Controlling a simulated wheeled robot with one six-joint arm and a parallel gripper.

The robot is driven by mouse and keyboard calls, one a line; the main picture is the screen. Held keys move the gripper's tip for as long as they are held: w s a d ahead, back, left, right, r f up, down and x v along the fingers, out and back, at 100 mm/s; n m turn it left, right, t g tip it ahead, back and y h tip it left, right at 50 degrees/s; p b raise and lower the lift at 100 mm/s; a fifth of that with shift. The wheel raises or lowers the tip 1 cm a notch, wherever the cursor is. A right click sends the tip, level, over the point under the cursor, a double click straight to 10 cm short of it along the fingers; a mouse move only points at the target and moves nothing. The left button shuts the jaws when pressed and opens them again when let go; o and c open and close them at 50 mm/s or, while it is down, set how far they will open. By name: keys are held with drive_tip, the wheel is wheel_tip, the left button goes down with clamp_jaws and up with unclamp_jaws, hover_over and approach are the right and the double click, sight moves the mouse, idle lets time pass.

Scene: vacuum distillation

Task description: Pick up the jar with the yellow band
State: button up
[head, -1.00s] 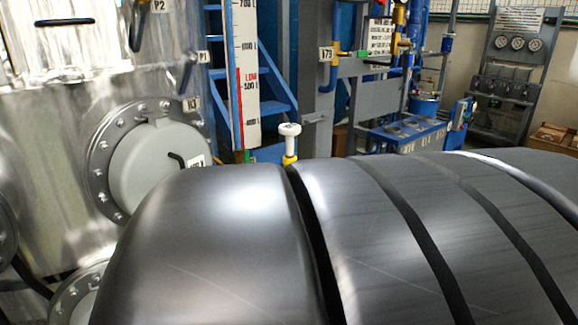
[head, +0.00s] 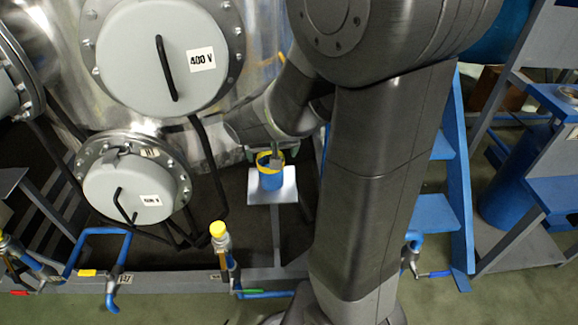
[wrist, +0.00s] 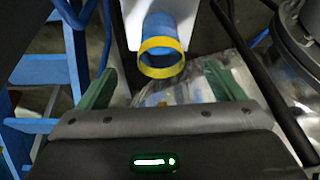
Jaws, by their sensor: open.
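The blue jar with the yellow band (head: 270,180) stands on a small light-coloured stand (head: 289,186) in the middle of the head view. In the wrist view the jar (wrist: 161,48) shows its yellow rim toward me, beyond the fingertips and roughly centred between them. My gripper (wrist: 158,78) is open, with its two green fingers apart and nothing between them. In the head view my gripper (head: 276,155) is at the jar's top edge, partly hidden by my arm. I cannot tell how far above the jar it is.
Metal tank walls with round hatches (head: 155,60) stand behind and left of the stand. Black pipes (head: 208,165) run left of the jar. A pipe with a yellow cap (head: 218,229) rises in front. Blue steps (head: 450,190) lie to the right.

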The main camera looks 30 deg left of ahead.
drive_tip(key=shift+w+b+x, duration=0.15)
drive_tip(key=shift+b+x, duration=0.65)
drive_tip(key=shift+x, duration=2.7)
drive_tip(key=shift+w+b+x, duration=0.15)
drive_tip(key=shift+b+x, duration=0.6)
drive_tip(key=shift+x, duration=2.75)
drive_tip(key=shift+a+r, duration=0.15)
drive_tip(key=shift+r, duration=0.05)
drive_tip(key=shift+c, duration=0.5)
drive_tip(key=c, duration=1.3)
drive_tip(key=shift+r, duration=0.15)
